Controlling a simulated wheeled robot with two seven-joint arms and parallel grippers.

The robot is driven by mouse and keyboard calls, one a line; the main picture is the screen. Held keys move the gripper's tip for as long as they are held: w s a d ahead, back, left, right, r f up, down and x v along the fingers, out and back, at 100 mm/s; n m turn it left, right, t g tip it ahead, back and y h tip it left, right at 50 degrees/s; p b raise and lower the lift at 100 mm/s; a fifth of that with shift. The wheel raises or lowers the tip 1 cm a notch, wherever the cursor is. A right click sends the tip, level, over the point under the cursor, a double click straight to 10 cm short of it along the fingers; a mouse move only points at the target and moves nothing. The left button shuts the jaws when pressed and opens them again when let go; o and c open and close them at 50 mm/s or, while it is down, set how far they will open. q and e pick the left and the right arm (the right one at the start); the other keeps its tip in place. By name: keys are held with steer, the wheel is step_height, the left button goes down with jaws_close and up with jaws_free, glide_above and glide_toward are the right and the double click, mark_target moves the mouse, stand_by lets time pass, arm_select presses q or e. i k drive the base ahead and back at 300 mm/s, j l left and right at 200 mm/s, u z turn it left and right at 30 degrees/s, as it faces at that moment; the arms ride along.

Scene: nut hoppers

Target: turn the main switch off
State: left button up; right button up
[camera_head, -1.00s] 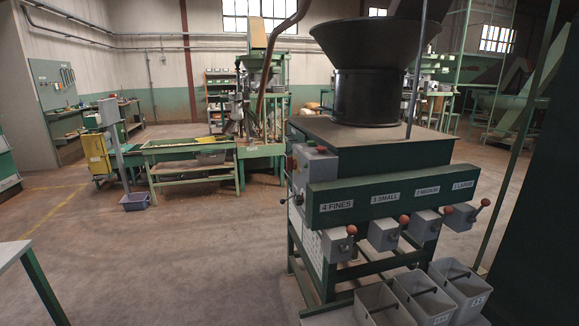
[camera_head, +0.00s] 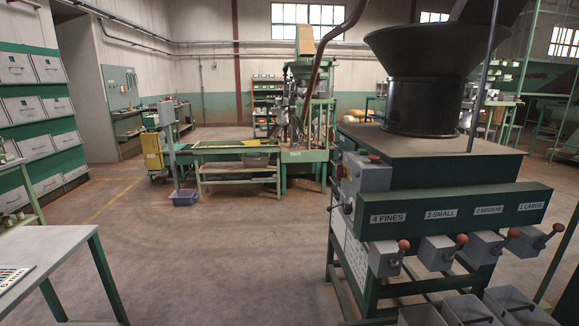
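A green hopper machine with a black funnel (camera_head: 425,75) stands at the right. A grey control box (camera_head: 366,178) is fixed to its near left corner. A small red part (camera_head: 340,170) and a dark knob or handle (camera_head: 347,208) show on the left side of this box. I cannot read any label there, so I cannot tell which part is the main switch or how it is set. Neither of my grippers is in view.
A green rail (camera_head: 455,205) labelled fines, small, medium and large carries red-knobbed levers above grey bins (camera_head: 470,308). A table (camera_head: 45,262) stands at the near left, with drawer cabinets (camera_head: 38,145) behind. The floor (camera_head: 220,260) between is clear.

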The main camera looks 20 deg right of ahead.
mark_target(341, 171)
steer(key=i, duration=2.6)
steer(key=i+j+z, duration=0.15)
steer(key=i+z, duration=0.3)
steer(key=i+j+z, duration=0.3)
steer(key=i+z, duration=0.15)
steer(key=i+j+z, duration=0.7)
steer(key=j+z, duration=0.2)
steer(key=j, duration=0.15)
